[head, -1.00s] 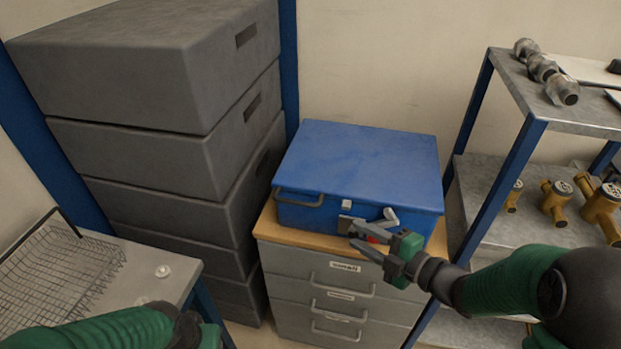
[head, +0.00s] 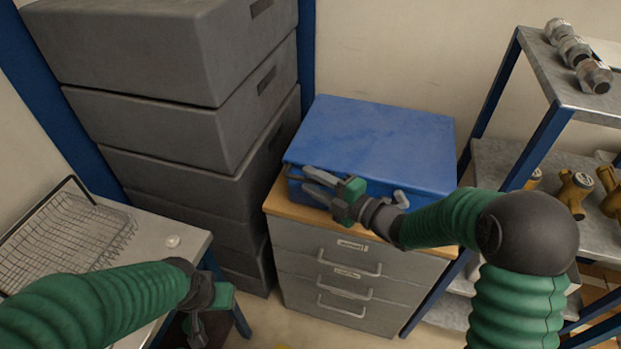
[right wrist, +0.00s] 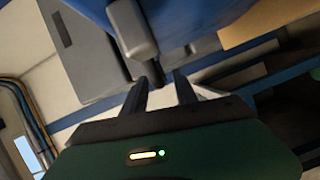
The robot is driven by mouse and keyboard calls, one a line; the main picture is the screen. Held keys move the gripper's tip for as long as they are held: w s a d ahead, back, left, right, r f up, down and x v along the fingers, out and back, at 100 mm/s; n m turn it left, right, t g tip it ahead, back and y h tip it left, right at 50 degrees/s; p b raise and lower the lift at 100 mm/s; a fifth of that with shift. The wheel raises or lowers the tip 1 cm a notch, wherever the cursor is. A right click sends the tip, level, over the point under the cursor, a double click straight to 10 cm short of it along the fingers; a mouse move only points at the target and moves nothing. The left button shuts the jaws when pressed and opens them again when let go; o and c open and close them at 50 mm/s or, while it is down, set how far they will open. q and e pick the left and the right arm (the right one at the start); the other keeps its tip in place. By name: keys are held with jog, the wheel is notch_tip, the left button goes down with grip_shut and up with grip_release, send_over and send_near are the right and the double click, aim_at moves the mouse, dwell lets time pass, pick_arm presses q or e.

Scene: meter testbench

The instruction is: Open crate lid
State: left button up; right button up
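The blue crate (head: 375,140) stands on the wooden top of a drawer cabinet, and its lid looks closed. A grey latch (head: 401,198) juts from the right part of its front. A dark handle (head: 292,172) on the left of the front is partly hidden. My right gripper (head: 312,182) is open in front of the left part of the crate's front, near that handle. In the right wrist view its two fingers (right wrist: 163,88) are apart with nothing between them, and a grey handle-like part (right wrist: 135,35) lies just beyond. My left gripper (head: 205,322) hangs low beside the side table; its fingers are unclear.
Stacked grey cases (head: 180,110) stand close left of the crate. A metal shelf (head: 495,155) with brass meters stands at the right. A wire basket (head: 65,235) and a small white disc (head: 173,241) are on the left table. The drawer cabinet (head: 345,270) has protruding handles.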

jog(key=shift+w+a+f, duration=0.3)
jog(key=shift+w+a, duration=0.25)
jog(key=shift+w, duration=0.05)
jog(key=shift+a, duration=0.25)
jog(key=shift+s+r, duration=0.1)
jog(key=shift+s, duration=0.05)
jog(key=c, duration=0.5)
jog(key=shift+d, duration=0.15)
jog(key=shift+c, duration=0.9)
jog(key=shift+d, duration=0.1)
grip_shut()
